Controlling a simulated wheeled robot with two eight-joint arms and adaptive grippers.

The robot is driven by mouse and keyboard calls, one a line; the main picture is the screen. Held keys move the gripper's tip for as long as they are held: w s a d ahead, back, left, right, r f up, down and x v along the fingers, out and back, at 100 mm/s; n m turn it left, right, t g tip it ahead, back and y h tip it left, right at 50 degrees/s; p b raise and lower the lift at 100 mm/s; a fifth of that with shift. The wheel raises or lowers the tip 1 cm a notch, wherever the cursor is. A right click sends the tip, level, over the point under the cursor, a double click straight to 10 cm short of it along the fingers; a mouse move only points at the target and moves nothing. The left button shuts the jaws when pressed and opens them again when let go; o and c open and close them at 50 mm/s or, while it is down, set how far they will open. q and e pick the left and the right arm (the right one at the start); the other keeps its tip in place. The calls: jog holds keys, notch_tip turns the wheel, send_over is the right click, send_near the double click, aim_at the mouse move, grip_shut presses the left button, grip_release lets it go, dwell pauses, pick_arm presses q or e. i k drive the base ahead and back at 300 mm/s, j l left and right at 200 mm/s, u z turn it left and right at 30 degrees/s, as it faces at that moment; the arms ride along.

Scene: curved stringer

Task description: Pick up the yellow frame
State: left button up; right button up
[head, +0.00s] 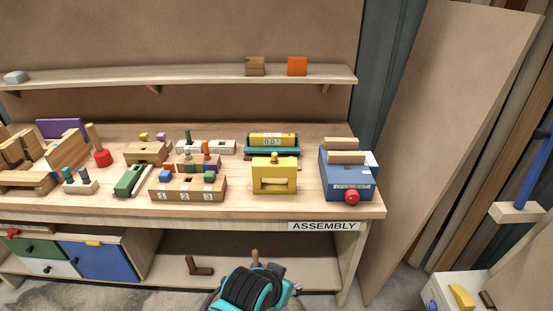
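The yellow frame (290,172) stands upright on the front part of the workbench, right of centre. It is a blocky yellow piece with a rectangular opening in its front and a small knob on top. Nothing holds it, and its front is unobstructed. Neither of my grippers can be made out in the head view. A black and teal rounded body (250,290) shows at the bottom centre, well below the bench top; I cannot tell what it is.
Behind the frame is a teal holder (259,152) with a yellow gauge. A blue box (348,182) with a red knob stands to its right, and a wooden block with numbered slots (188,195) to its left. The bench (300,211) has a bare strip in front.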

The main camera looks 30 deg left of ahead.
aim_at(261, 168)
jog(key=j+u, duration=0.15)
jog(key=u, duration=0.75)
